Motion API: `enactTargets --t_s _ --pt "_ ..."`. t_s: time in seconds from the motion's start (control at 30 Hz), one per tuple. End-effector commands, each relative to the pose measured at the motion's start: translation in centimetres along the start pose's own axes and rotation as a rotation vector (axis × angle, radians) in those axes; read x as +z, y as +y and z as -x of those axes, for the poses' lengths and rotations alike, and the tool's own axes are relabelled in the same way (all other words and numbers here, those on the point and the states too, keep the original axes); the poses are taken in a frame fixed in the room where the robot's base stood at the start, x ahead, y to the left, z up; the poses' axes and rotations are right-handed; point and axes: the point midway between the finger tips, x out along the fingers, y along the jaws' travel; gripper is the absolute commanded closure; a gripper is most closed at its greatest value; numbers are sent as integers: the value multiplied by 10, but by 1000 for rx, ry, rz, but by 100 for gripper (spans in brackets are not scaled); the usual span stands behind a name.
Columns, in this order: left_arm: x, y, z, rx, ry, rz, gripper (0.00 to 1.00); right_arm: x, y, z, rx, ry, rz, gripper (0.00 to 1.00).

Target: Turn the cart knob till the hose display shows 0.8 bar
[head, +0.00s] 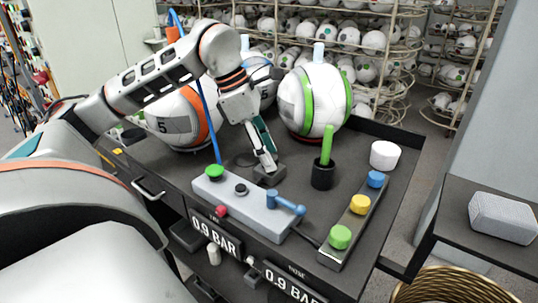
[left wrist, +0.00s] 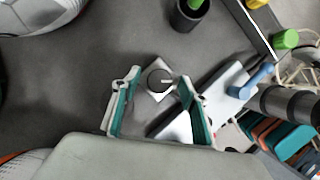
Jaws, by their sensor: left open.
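My left gripper (head: 267,164) comes down over the cart (head: 393,165) with its fingers open. In the left wrist view its fingers (left wrist: 158,84) stand on either side of a round dark knob (left wrist: 160,79) with a pale pointer mark, on a small grey square base. I cannot tell whether they touch it. In the head view the knob is hidden by the fingers; its dark base (head: 269,178) shows below them. The hose display (head: 291,284) on the cart front reads 0.9 BAR. A second display (head: 215,233) also reads 0.9 BAR. My right gripper is out of view.
A grey panel block (head: 248,208) with a green button, a black knob and a blue lever (head: 285,202) stands in front of the gripper. A black cup (head: 323,174) with a green stick stands to the right. White balls (head: 312,100) sit behind. A button strip (head: 352,219) lies right.

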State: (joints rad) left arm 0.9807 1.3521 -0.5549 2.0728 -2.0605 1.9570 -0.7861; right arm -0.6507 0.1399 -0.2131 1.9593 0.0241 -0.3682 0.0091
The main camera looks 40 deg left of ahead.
Motion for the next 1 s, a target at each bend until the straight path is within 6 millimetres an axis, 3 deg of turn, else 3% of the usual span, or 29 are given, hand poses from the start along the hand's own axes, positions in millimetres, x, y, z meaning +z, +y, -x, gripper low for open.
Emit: enactTargets --t_s 0.33,0.47,0.5,1.0 --pt "0 0 -4 1 -1 0 56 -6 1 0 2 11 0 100" --pt "0 0 -4 1 -1 0 90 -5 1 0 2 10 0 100" --pt "0 0 -4 1 -1 0 95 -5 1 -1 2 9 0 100" --pt "0 -1 -3 45 -1 106 94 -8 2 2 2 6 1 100"
